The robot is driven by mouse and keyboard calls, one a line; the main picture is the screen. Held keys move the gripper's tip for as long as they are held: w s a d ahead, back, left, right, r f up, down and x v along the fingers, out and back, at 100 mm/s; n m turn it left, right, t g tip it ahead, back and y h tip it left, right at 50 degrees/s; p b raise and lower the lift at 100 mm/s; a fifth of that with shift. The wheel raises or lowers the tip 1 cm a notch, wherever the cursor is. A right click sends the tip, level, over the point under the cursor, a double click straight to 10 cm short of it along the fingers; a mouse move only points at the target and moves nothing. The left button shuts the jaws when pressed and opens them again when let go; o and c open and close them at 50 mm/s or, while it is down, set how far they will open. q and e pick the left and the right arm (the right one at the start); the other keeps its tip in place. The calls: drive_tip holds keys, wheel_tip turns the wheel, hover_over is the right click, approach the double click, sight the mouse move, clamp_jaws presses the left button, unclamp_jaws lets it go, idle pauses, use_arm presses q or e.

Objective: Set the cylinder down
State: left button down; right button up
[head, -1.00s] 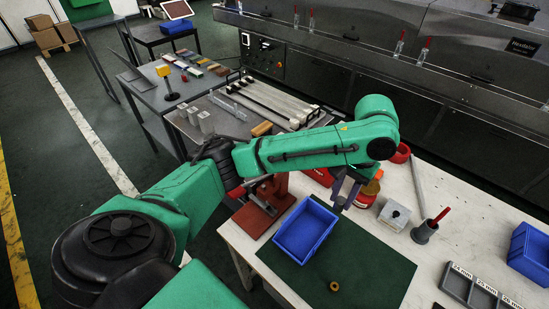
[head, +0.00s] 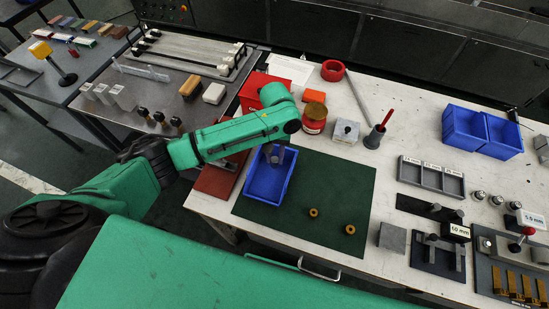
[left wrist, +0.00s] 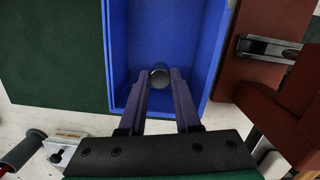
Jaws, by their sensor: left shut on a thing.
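A small dark grey cylinder (left wrist: 160,76) shows in the left wrist view between the fingertips of my left gripper (left wrist: 160,84), which is shut on it. Its lighter round end faces the camera. The gripper and cylinder are over the inside of a blue tray (left wrist: 215,60). I cannot tell whether the cylinder touches the tray floor. The tray lies at the left of a green mat (head: 335,185). My right gripper is not in view.
Two brass rings (head: 314,212) (head: 350,229) lie on the mat. A red jar (head: 314,122), a grey block with a knob (head: 346,131) and a cup with a red-handled tool (head: 373,139) stand behind. A red-brown fixture (head: 214,181) is left of the tray.

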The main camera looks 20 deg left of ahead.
use_arm(q)
drive_tip(key=shift+f, duration=0.95)
drive_tip(key=shift+f, duration=0.1)
drive_tip(key=c, duration=0.7)
unclamp_jaws()
drive_tip(key=shift+o, duration=0.4)
wheel_tip(320, 180, up, 12)
drive_tip(key=w, duration=0.1)
drive_tip(key=shift+w+b, duration=0.25)
drive_tip(key=shift+b, duration=0.05)
